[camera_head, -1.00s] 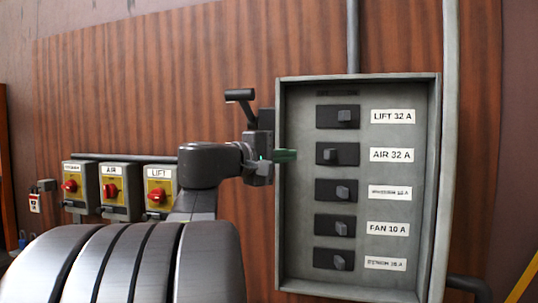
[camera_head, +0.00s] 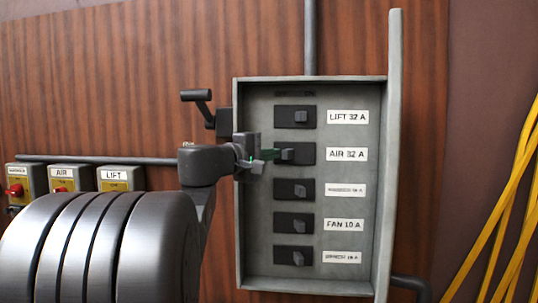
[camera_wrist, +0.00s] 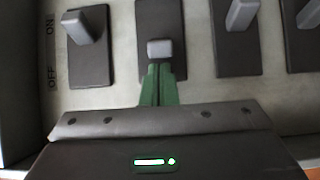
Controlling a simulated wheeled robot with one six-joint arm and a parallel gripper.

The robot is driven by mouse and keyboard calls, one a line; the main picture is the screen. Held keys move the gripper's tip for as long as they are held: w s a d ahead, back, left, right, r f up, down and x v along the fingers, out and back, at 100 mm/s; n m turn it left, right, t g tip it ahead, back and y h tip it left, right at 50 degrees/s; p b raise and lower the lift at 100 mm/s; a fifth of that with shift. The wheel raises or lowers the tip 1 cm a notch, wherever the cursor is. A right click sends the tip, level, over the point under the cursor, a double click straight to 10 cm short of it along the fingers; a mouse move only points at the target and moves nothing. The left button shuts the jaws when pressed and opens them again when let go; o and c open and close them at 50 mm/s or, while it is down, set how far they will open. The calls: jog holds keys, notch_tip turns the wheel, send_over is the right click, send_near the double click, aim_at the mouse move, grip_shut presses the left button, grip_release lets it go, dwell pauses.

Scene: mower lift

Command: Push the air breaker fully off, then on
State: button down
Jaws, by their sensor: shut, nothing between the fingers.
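The air breaker (camera_head: 309,152) is the second black switch from the top in the grey breaker box, beside the label AIR 32 A (camera_head: 347,155). Its grey toggle sits toward the left of its block, unlike the toggles around it. My gripper (camera_head: 270,154) is shut and empty, its green fingertips inside the box just left of that toggle. In the wrist view the air toggle (camera_wrist: 160,48) stands right at the green fingertips (camera_wrist: 160,84), lower than its neighbours, toward the OFF side. I cannot tell whether the tips touch it.
The lift breaker (camera_head: 296,117) is just above and several more breakers are below. The box's raised left wall (camera_head: 241,215) is close to my gripper. A black lever (camera_head: 200,100) projects left of the box. Yellow cables (camera_head: 505,190) hang at right.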

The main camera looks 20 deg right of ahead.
jog(key=shift+s+d+n+t+b, duration=0.1)
jog(key=shift+s+n+t+b, duration=0.2)
jog(key=shift+n+t+b, duration=0.15)
